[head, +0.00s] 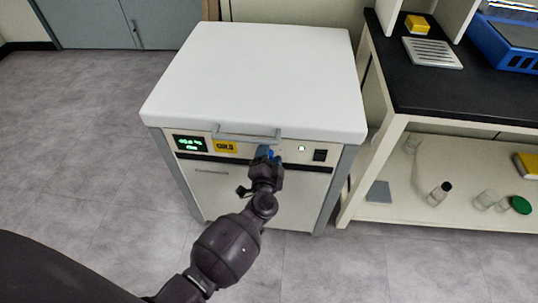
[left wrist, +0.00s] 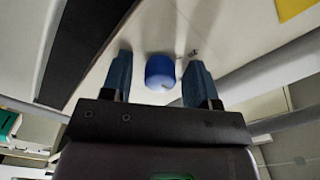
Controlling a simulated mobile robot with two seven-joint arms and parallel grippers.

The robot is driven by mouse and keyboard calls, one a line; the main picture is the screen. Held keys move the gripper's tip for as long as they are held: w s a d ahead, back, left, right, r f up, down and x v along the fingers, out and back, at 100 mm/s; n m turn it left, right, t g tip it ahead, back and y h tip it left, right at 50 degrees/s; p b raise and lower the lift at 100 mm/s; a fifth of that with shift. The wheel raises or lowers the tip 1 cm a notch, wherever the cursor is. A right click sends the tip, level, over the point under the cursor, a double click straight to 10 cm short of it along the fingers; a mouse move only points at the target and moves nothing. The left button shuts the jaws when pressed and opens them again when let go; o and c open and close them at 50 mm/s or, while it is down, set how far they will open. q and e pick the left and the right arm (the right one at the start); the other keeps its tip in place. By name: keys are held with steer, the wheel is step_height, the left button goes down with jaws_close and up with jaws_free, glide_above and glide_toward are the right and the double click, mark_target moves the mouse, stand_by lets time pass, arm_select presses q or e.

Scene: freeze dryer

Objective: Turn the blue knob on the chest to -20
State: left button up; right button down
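The white chest (head: 262,75) stands in the middle of the head view with its lid closed. Its front panel carries a small green display (head: 190,143), whose digits are too small to read surely. The blue knob (left wrist: 160,72) shows in the left wrist view between the two fingers of my left gripper (left wrist: 160,84). The fingers are open, one on each side of the knob, with a narrow gap on both sides. In the head view my left gripper (head: 267,154) is at the front panel and hides the knob. My right gripper is not in view.
A handle bar (head: 246,135) sits on the lid's front edge, just above my left gripper. A black-topped bench (head: 425,90) stands close at right. The floor at left is clear.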

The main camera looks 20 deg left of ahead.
arm_select(q)
steer(key=c, duration=0.9)
steer(key=shift+o, duration=0.2)
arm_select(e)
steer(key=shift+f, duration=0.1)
